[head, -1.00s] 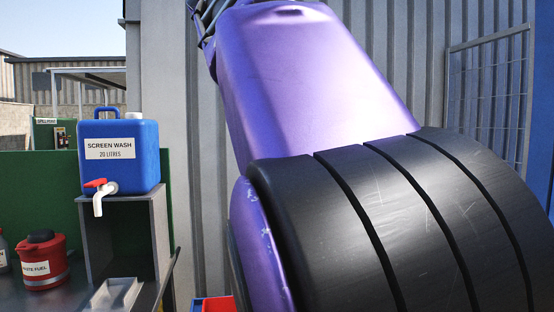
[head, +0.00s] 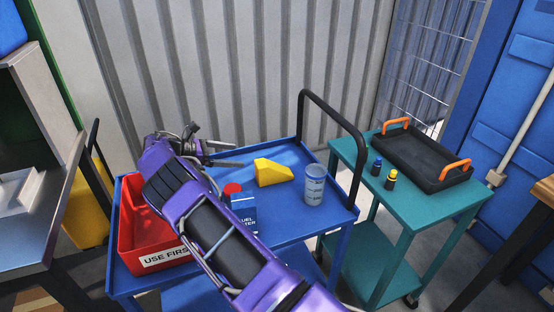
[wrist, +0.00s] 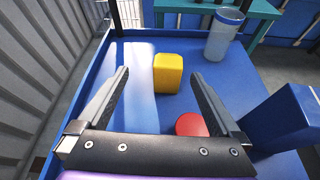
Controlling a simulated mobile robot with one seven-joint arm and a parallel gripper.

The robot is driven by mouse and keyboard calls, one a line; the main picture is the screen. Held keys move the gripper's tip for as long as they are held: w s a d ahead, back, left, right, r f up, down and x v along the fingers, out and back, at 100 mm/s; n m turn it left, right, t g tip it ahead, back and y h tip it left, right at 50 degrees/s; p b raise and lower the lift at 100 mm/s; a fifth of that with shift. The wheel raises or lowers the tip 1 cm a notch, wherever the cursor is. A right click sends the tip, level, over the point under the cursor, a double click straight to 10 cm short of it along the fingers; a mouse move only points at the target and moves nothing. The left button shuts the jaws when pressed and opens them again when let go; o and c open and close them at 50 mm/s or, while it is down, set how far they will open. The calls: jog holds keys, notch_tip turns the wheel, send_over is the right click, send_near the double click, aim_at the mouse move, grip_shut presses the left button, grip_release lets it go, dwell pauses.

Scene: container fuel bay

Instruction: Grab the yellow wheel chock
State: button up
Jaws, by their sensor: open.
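The yellow wheel chock (head: 273,172) is a wedge lying on the blue cart top (head: 285,225), near its back edge. My gripper (head: 238,156) is open and empty, to the left of the chock in the head view, with its fingers pointing toward it. In the wrist view the chock (wrist: 168,73) is ahead of my open gripper (wrist: 160,85), between the lines of the two fingers and a little beyond their tips. A gap of blue surface shows between the gripper and the chock, so they are apart.
A clear cup (head: 315,185) stands right of the chock. A red "USE FIRST" bin (head: 130,225) is at the left. A black handle (head: 333,122) rises at the cart's right end.

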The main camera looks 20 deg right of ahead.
aim_at(256, 166)
jog(key=shift+g, duration=0.5)
jog(key=d+f, duration=0.1)
jog(key=s+d+f, duration=0.1)
jog(key=f, duration=0.1)
jog(key=shift+d+f, duration=0.15)
jog(key=x, duration=0.5)
jog(key=shift+d+f, duration=0.15)
jog(key=shift+x, duration=3.05)
jog(key=shift+f, duration=0.15)
jog(key=shift+c, duration=0.3)
grip_shut()
